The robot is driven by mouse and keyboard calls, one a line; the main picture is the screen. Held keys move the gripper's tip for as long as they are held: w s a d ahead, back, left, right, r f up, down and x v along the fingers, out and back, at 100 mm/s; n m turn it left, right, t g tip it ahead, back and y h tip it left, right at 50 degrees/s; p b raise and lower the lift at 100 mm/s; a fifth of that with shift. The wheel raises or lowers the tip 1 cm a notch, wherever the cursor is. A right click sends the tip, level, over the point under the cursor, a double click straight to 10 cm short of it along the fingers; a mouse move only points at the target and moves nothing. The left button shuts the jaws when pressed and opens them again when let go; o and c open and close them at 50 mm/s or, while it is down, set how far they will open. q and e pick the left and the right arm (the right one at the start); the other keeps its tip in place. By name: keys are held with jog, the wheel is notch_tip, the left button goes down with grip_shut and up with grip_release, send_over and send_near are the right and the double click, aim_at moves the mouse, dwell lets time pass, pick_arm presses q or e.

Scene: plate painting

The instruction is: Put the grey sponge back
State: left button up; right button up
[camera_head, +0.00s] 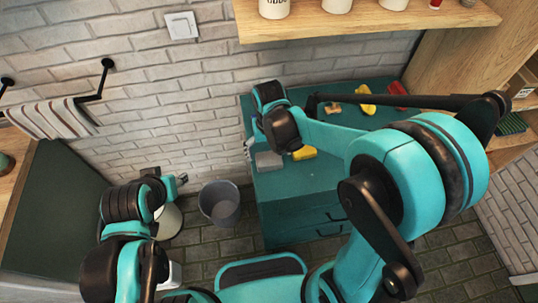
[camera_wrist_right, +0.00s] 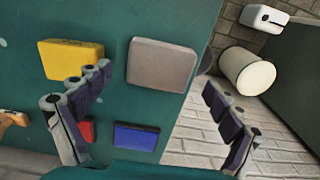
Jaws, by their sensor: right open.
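The grey sponge (camera_head: 268,160) lies on the teal cabinet top (camera_head: 322,178), close to its left edge. In the right wrist view the grey sponge (camera_wrist_right: 162,63) lies flat beyond and between my spread fingertips, with nothing in the grip. My right gripper (camera_head: 250,148) is open at the cabinet's left edge, just behind the grey sponge. It also shows in the right wrist view (camera_wrist_right: 157,80). A yellow sponge (camera_head: 304,153) lies right of the grey one. My left gripper (camera_head: 182,179) is off to the left, away from the cabinet; its jaws are too small to read.
A blue block (camera_wrist_right: 136,136) and a red one (camera_wrist_right: 87,130) show in the right wrist view. A grey bucket (camera_head: 219,203) stands on the floor left of the cabinet. A wooden shelf (camera_head: 370,22) hangs above. The cabinet's front right part is mostly behind my right arm.

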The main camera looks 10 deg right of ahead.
aim_at(269, 158)
notch_tip(269, 158, up, 7)
jog(key=p, duration=0.2)
jog(key=s+d+r+t, duration=0.6)
jog(key=s+d+t, duration=0.1)
jog(key=s+d, duration=0.1)
jog(key=shift+s+d, duration=0.4)
jog(key=shift+s, duration=0.5)
notch_tip(269, 158, down, 4)
jog(key=b, duration=0.3)
jog(key=shift+b, duration=0.35)
